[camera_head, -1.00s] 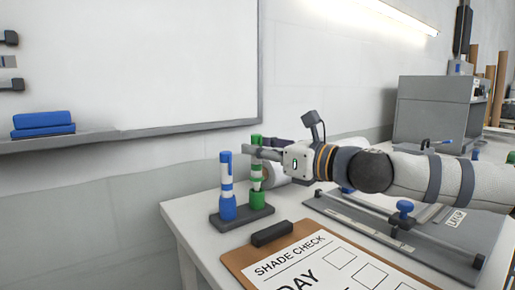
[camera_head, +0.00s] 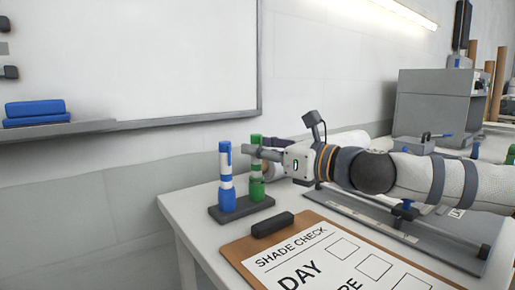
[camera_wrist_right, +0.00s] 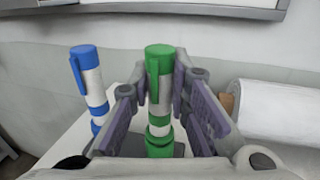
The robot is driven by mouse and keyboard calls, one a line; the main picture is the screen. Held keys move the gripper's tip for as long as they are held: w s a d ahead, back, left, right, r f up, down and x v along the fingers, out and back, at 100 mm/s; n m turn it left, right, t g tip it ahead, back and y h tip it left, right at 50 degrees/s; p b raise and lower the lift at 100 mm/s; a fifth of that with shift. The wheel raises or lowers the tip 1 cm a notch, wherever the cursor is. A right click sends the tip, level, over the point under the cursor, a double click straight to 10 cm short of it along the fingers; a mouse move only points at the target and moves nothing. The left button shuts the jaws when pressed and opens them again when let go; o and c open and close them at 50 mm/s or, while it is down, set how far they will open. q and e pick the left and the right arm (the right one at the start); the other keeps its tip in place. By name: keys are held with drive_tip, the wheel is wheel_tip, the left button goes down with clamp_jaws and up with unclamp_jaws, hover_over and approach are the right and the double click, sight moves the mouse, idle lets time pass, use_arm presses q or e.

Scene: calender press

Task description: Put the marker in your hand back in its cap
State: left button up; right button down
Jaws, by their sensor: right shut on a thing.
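My right gripper (camera_head: 264,154) is shut on the upright green marker (camera_head: 256,140), which has a green top and a white body. It also shows between the fingers in the right wrist view (camera_wrist_right: 160,65). The marker's lower end is in line with the green cap (camera_head: 257,190) on the dark stand (camera_head: 228,213) and looks to meet it. I cannot tell how deep it sits. A blue marker (camera_head: 226,165) stands upright in a blue cap on the same stand, left of the green one. My left gripper is not in view.
A clipboard (camera_head: 237,252) with a shade check sheet lies in front of the stand. A grey plate with a rail (camera_head: 405,228) lies to the right. White rolls (camera_wrist_right: 275,110) lie behind the gripper. The table's left edge (camera_head: 178,224) is close to the stand.

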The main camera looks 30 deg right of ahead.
drive_tip(key=shift+f, duration=0.15)
drive_tip(key=c, duration=1.4)
unclamp_jaws()
drive_tip(key=shift+c, duration=0.2)
drive_tip(key=v, duration=1.2)
